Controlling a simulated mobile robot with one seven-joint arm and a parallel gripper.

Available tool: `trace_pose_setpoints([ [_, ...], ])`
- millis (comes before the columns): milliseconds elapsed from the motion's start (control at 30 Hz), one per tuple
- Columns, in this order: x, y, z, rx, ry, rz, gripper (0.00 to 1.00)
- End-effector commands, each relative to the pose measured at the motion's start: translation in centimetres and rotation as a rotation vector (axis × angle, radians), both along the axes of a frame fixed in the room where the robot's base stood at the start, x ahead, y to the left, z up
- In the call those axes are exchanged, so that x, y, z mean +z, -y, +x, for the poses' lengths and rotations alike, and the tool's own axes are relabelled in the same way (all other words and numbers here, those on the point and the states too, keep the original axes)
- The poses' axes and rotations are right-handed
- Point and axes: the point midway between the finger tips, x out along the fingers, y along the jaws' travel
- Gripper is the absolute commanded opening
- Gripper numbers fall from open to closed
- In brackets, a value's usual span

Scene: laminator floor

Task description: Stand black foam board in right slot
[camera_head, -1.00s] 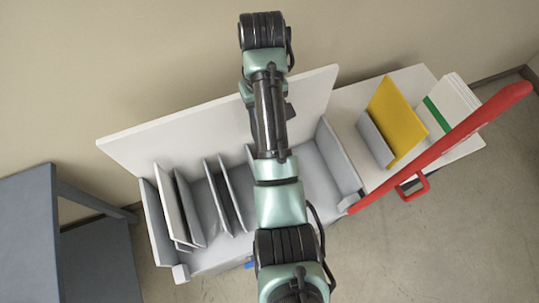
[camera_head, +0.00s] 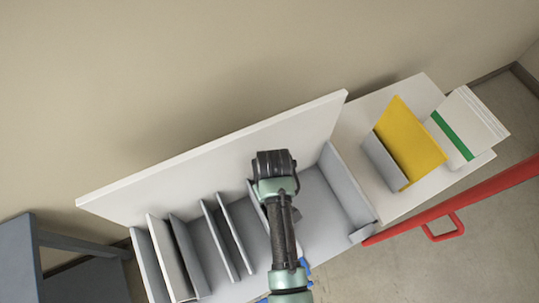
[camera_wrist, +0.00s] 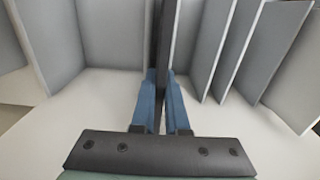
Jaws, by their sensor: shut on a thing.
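The black foam board (camera_wrist: 159,38) shows in the wrist view as a thin dark upright sheet seen edge-on. My gripper (camera_wrist: 160,78) has blue fingers and is shut on the board, one finger on each side. A grey divider (camera_wrist: 187,35) stands close along the board's right side there; I cannot tell if they touch, or if the board's lower edge rests on the rack floor. The slotted rack (camera_head: 337,182) stands against the wall in the head view. My arm covers the rack's middle there, and the board is hidden.
A white board (camera_head: 169,258) stands in the rack's left part, near several grey dividers (camera_head: 228,238). The right part has wide free room. Right of it stand a yellow board (camera_head: 410,140) and white sheets with a green band (camera_head: 468,125). A red bar (camera_head: 480,195) crosses at right.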

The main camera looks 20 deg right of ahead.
Motion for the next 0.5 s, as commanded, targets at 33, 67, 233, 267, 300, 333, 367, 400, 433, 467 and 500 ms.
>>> trace_pose_setpoints([
  [33, -0.5, 0.1, 0.0, -0.001, 0.001, -0.001, 0.0],
  [67, -0.6, 0.1, -0.1, 0.0, 0.001, -0.001, 0.0],
  [233, -1.3, 0.1, -0.2, 0.0, 0.001, 0.0, 0.0],
  [267, -1.7, 0.1, -0.3, 0.0, 0.001, 0.0, 0.0],
  [300, -2.2, 0.2, -0.4, 0.0, 0.001, 0.0, 0.0],
  [333, -2.6, 0.2, -0.4, 0.0, 0.001, 0.0, 0.0],
  [367, -3.1, 0.2, -0.5, 0.0, 0.001, 0.0, 0.0],
  [400, -3.7, 0.2, -0.6, 0.0, 0.001, 0.0, 0.0],
  [433, -4.1, 0.3, -0.7, 0.0, 0.001, 0.0, 0.0],
  [467, -4.4, 0.3, -0.8, 0.0, 0.001, 0.0, 0.0],
  [500, -4.7, 0.3, -0.8, 0.0, 0.001, 0.0, 0.0],
])
